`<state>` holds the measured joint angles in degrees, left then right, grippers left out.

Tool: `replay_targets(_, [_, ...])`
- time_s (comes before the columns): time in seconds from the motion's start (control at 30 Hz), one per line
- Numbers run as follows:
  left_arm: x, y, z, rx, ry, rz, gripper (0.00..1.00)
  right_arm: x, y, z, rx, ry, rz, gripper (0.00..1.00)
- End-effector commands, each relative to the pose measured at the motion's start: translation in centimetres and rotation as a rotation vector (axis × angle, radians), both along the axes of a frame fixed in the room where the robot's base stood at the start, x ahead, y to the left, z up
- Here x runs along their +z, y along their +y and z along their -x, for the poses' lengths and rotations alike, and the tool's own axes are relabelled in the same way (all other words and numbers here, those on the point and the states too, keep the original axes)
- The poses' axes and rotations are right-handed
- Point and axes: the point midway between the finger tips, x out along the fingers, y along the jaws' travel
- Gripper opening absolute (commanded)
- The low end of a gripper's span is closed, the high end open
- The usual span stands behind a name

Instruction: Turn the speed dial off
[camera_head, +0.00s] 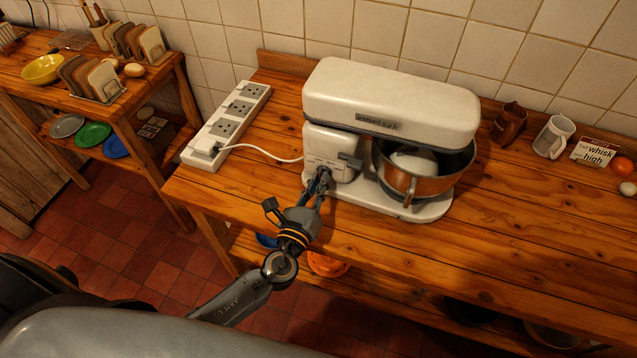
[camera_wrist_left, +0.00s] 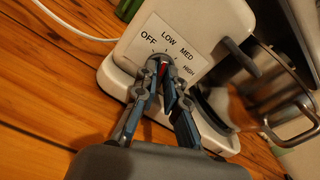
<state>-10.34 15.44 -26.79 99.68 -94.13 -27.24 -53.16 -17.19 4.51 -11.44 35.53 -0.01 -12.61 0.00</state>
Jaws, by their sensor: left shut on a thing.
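The white stand mixer (camera_head: 390,95) stands on the wooden counter. Its speed dial (camera_head: 324,173) is on the left end of the body, mostly hidden by my fingers. In the left wrist view, the dial (camera_wrist_left: 168,60) sits under a label reading OFF, LOW, MED, HIGH from left to right. A bit of red shows between the fingertips; which setting the dial points at I cannot tell. My left gripper (camera_head: 318,182) is shut on the dial, and its fingers straddle it in the left wrist view (camera_wrist_left: 164,75). My right gripper is not in view.
A metal bowl (camera_head: 440,182) sits under the mixer head. A white cord runs from the mixer to a power strip (camera_head: 228,124). A brown jug (camera_head: 508,123), a white mug (camera_head: 553,138) and a "whisk high" card (camera_head: 596,153) stand at right. The front counter is clear.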

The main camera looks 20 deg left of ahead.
Motion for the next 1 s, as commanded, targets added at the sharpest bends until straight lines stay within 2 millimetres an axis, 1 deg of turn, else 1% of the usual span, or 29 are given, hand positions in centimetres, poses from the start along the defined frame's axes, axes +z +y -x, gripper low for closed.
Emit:
replay_targets(0.03, [-0.2, 0.0, 0.0, 0.0, 0.001, 0.021, 0.0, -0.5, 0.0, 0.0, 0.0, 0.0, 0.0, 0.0])
replay_targets(0.17, [-0.4, 0.0, 0.0, -0.001, 0.003, 0.097, 0.0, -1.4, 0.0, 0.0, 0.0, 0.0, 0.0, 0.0])
replay_targets(0.5, [-0.4, 0.0, 0.0, 0.0, 0.013, 0.368, 0.0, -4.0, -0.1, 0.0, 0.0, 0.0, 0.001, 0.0])
replay_targets(0.8, [-0.3, 0.0, 0.0, 0.001, 0.02, 0.566, 0.0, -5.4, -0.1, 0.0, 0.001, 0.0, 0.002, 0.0])
replay_targets(1.0, [-0.2, 0.0, 0.1, 0.001, 0.023, 0.641, 0.0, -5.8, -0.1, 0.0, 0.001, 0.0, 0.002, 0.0])
